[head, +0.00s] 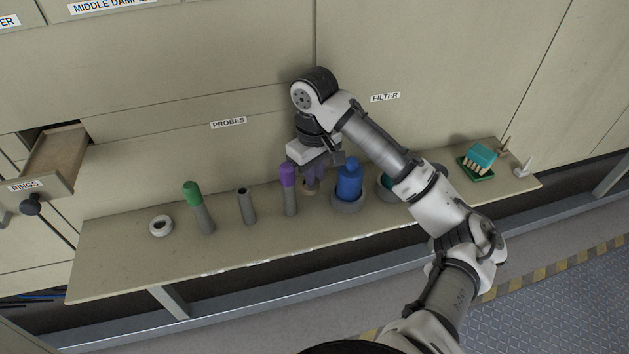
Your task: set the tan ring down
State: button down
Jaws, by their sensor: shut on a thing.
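My gripper (313,174) points down over the middle of the shelf, between the purple-topped probe and the blue bottle. Its dark fingers are shut on a small tan ring (311,187), of which only the lower part shows beneath the fingertips. The ring is at or just above the shelf surface; I cannot tell whether it touches. The fingers hide the rest of it.
The shelf (120,262) holds a pale ring (161,226), a green-topped probe (198,207), a grey tube (246,206), a purple-topped probe (289,190) and a blue bottle (348,181) in a grey ring. The rings drawer (50,165) stands open.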

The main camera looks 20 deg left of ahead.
jog(key=shift+f, duration=1.45)
jog(key=shift+f, duration=0.2)
jog(key=c, duration=1.5)
grip_release()
jog(key=shift+o, duration=0.2)
jog(key=shift+r, duration=0.15)
